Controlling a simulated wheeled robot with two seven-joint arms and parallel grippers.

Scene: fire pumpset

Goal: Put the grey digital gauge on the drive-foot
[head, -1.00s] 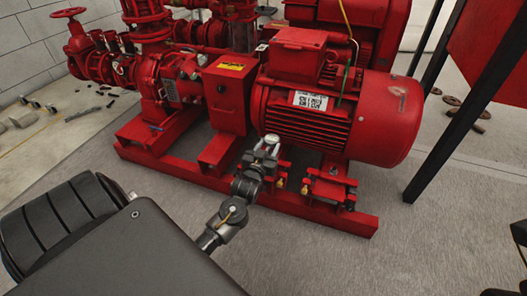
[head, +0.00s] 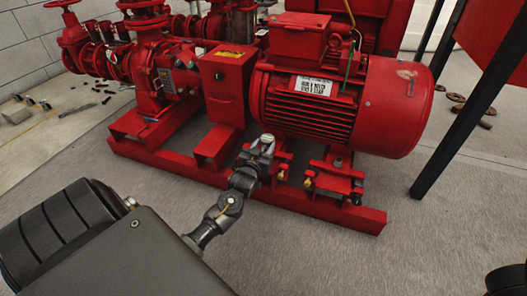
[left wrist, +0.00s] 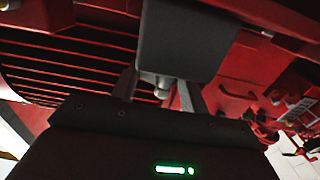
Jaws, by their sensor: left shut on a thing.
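My left gripper (head: 262,148) is shut on the grey digital gauge (head: 267,138), whose pale top shows just above the fingertips. In the left wrist view the gauge (left wrist: 185,42) looks like a dark grey block beyond the fingers, with a metal stem between them; its display is not visible. The drive-foot, which I take to be the red motor foot (head: 285,160) nearer the red box, is just right of and behind the gripper, partly hidden. The gauge appears held apart from it, but the exact gap cannot be told. My right gripper is not in view.
The red motor (head: 345,105) overhangs the feet closely. A second red foot (head: 335,180) with a bolt stands to the right on the red base frame (head: 320,207). A red box (head: 226,85) is at the left. Grey floor in front is clear; a black post (head: 470,130) stands right.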

